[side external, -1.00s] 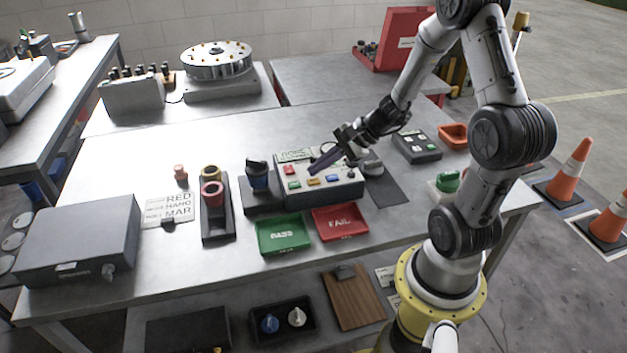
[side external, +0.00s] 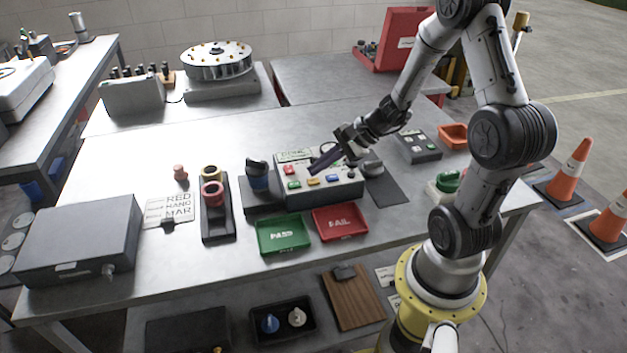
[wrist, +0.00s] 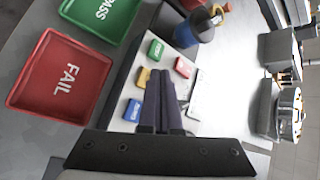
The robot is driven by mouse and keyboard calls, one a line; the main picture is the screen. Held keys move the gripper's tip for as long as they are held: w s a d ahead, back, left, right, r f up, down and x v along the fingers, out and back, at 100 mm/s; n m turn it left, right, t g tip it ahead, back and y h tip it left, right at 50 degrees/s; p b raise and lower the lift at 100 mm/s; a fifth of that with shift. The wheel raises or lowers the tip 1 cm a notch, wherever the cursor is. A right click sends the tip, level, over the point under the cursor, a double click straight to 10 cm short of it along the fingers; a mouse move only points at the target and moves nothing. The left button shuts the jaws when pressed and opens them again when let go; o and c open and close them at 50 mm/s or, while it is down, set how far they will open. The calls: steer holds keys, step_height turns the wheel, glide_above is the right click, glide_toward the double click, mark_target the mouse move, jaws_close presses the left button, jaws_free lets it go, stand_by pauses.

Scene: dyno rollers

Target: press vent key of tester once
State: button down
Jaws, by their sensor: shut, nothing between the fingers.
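The tester (side external: 345,190) is a grey box on the table with a sloped top. Its keys are coloured: a red key (side external: 292,170), a green key (side external: 293,184), a yellow key (side external: 313,181) and a blue key (side external: 331,178). The wrist view also shows the green (wrist: 155,48), red (wrist: 184,67), yellow (wrist: 143,77) and blue (wrist: 133,110) keys. Their lettering is too small to read, so I cannot tell which is vent. My gripper (side external: 318,168) is shut and empty over the tester's top. In the wrist view the fingertips (wrist: 167,72) lie between the yellow and red keys; contact cannot be told.
A green PASS tray (side external: 283,235) and a red FAIL tray (side external: 340,222) stand in front of the tester. A dark cup-like part (side external: 257,175) stands at its left. A grey keypad box (side external: 418,147) is at the right.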

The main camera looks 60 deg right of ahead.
mark_target(318, 180)
steer(key=shift+f, duration=0.2)
stand_by(0.5)
steer(key=shift+f, duration=0.25)
steer(key=shift+f, duration=0.4)
stand_by(0.6)
steer(key=shift+r, duration=0.85)
steer(key=shift+r, duration=2.55)
